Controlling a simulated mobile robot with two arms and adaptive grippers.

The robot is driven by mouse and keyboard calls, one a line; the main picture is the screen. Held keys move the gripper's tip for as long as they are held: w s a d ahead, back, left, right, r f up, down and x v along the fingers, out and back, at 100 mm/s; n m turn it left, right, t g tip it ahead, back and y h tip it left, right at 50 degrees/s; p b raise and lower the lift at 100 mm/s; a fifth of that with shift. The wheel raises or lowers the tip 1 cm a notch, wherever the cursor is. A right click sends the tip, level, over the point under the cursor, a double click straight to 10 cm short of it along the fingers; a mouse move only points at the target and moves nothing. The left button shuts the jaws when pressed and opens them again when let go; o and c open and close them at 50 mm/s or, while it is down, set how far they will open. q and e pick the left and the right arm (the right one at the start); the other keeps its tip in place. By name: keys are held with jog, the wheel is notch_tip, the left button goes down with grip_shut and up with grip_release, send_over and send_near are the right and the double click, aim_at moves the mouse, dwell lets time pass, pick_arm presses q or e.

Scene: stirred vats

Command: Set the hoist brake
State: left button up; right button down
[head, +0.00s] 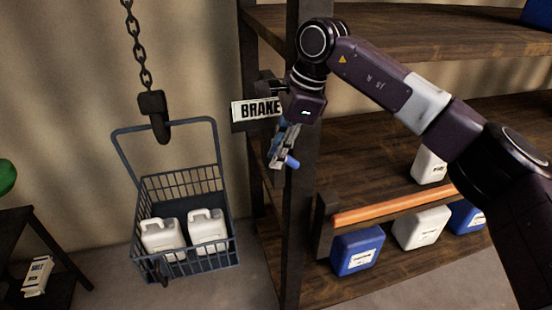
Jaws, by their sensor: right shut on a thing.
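A dark plate with a white "BRAKE" label (257,109) is fixed at the shelf post. My right gripper (281,152) is just below and right of it, in front of the post, pointing down. It is shut on the brake lever, whose blue end (292,162) sticks out by the fingertips; the rest of the lever is mostly hidden by the gripper. A hoist hook (154,116) hangs on a chain (137,45) at the left. Below it is a blue wire basket (184,261) with two white jugs inside. My left gripper is out of view.
A wooden shelf rack (385,165) fills the right side, with blue and white canisters behind an orange bar (395,206). A dark stand (45,235) with a "SALT" box (38,277) is at far left. The wall behind the basket is bare.

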jog(key=y+b, duration=0.1)
jog(key=y, duration=0.1)
jog(key=d+g+y+b, duration=0.1)
jog(key=y, duration=0.1)
jog(key=shift+w+r+b, duration=0.15)
jog(key=shift+w+b, duration=0.05)
jog(key=shift+b, duration=0.15)
jog(key=y, duration=0.1)
jog(key=y+b, duration=0.1)
jog(key=g+y+b, duration=0.1)
jog(key=shift+w+d+r+m, duration=0.15)
jog(key=shift+d+m, duration=0.1)
jog(key=shift+m, duration=0.15)
jog(key=shift+d+r+y+b, duration=0.15)
jog(key=shift+y+b, duration=0.4)
jog(key=shift+y, duration=0.25)
jog(key=c, duration=1.8)
grip_release()
jog(key=shift+c, duration=0.2)
